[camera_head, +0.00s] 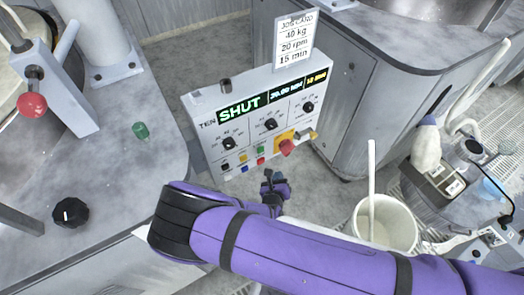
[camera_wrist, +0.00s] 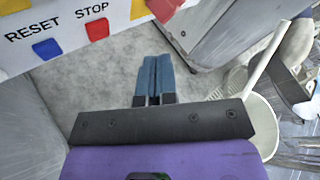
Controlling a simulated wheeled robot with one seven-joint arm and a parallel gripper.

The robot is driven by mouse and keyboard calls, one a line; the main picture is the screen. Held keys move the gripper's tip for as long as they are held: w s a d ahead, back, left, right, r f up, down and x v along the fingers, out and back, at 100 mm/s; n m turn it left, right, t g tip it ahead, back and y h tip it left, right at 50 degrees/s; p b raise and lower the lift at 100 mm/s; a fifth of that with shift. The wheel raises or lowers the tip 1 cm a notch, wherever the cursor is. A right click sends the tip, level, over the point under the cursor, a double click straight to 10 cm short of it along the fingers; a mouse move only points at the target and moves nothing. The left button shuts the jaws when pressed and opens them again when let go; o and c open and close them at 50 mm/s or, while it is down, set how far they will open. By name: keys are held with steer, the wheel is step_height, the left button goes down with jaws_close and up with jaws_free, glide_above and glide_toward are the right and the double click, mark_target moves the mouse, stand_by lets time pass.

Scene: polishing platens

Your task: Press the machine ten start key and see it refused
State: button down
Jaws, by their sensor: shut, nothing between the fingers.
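The machine ten control panel (camera_head: 204,103) stands tilted in the head view, marked TEN, with a lit display (camera_head: 243,108) reading SHUT in green. Its lower edge carries small coloured keys, among them a green key (camera_head: 243,158); their labels are too small to read there. In the wrist view a blue key (camera_wrist: 47,48) is labelled RESET and a red key (camera_wrist: 97,29) is labelled STOP. My gripper (camera_head: 268,175) is just below the panel's lower edge, apart from the keys. Its blue fingers (camera_wrist: 154,78) are shut together and empty. The green key is not in the wrist view.
A red mushroom button (camera_head: 287,147) on a yellow plate sits at the panel's lower right. A job card (camera_head: 295,40) stands above the panel. A white bucket (camera_head: 385,222) with a stick is right of my gripper. A green cap (camera_head: 140,131) lies on the left bench.

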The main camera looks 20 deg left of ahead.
steer(key=w+a, duration=0.5)
steer(key=a, duration=0.1)
steer(key=shift+w+a, duration=0.35)
steer(key=shift+w+a, duration=0.1)
stand_by(2.0)
steer(key=shift+w+a, duration=0.15)
steer(key=shift+a, duration=0.05)
steer(key=shift+w+a, duration=0.25)
steer(key=shift+a, duration=0.05)
stand_by(1.0)
steer(key=shift+s+d, duration=0.5)
steer(key=shift+d, duration=0.15)
stand_by(0.3)
steer(key=shift+s+d, duration=1.65)
steer(key=shift+d, duration=0.25)
